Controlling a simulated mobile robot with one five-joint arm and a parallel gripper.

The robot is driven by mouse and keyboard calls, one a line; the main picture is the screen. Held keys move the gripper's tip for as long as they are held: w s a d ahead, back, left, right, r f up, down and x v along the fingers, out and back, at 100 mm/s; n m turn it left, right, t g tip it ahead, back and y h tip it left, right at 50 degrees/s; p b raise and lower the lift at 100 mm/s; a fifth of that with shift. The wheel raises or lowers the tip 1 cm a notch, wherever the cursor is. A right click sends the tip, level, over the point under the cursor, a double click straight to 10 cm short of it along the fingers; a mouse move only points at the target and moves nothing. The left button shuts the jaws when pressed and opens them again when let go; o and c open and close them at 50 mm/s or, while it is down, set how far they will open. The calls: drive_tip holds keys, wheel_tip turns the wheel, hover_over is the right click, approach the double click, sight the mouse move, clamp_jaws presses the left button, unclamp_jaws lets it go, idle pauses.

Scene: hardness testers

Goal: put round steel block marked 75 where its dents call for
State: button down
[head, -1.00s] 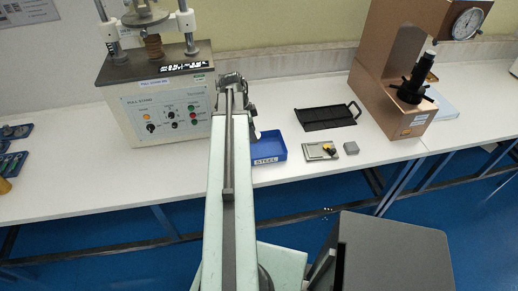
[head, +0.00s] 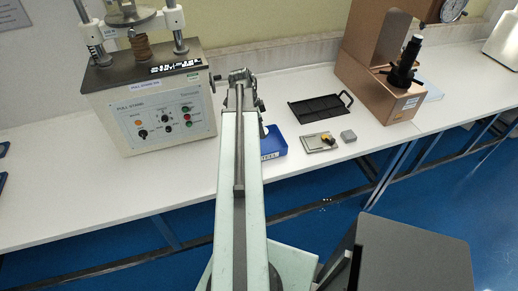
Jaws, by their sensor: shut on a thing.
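My gripper (head: 240,77) is at the far end of my pale green arm, over the bench between the pull stand and the blue bin. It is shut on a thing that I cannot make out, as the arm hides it. I cannot see a round steel block or a 75 mark anywhere. The blue bin (head: 275,146) is partly behind my arm, and only the end of its label shows.
The pull stand (head: 155,118) stands left. A copper-coloured tester (head: 373,92) stands right. Bare bench (head: 285,85) lies behind the black tray.

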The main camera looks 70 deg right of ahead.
sight(262, 147)
wheel_tip(262, 147, down, 9)
drive_tip(key=b, duration=0.7)
drive_tip(key=shift+r, duration=0.4)
drive_tip(key=shift+f, duration=0.1)
drive_tip(key=c, duration=0.6)
unclamp_jaws()
drive_tip(key=p+v, duration=1.2)
